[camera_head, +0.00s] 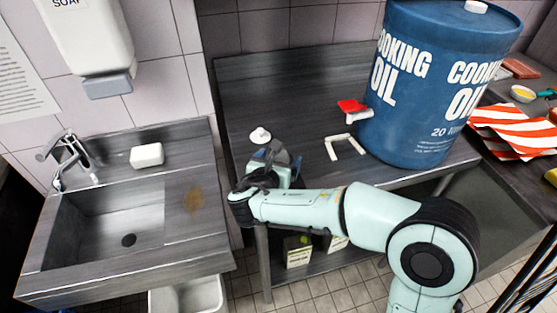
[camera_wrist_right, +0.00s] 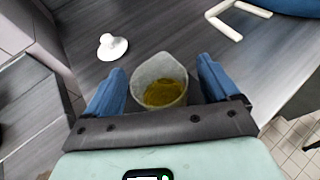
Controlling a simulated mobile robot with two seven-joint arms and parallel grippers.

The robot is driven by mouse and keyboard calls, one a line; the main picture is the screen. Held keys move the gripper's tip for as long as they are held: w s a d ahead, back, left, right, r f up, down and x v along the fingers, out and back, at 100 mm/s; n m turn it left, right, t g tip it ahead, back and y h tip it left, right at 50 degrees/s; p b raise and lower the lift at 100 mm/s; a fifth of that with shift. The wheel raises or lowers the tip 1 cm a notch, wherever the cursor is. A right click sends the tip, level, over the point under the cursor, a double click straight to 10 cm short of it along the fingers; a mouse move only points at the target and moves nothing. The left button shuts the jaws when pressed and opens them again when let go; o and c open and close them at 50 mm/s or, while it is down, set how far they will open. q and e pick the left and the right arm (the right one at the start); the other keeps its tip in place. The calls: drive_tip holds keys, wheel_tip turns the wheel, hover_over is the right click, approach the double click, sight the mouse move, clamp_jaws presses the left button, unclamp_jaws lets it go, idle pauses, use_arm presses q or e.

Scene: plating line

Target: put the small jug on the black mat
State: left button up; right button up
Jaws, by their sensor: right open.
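A small, pale translucent cup-like vessel (camera_wrist_right: 158,72) with yellow-green contents, which looks like the small jug, stands upright on the dark grey table in the right wrist view. My right gripper (camera_wrist_right: 161,78) is open, its two blue fingers to the left and right of the vessel, with gaps on both sides. In the head view my right gripper (camera_head: 272,157) is at the table's front left corner and mostly hides the vessel. I cannot make out a black mat in either view. My left gripper is not in view.
A white knobbed piece (camera_head: 260,135) lies just behind the gripper. A sink (camera_head: 125,225) is at left. The table's back left is clear.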

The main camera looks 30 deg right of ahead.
drive_tip(key=v, duration=1.2)
drive_tip(key=shift+p, duration=0.35)
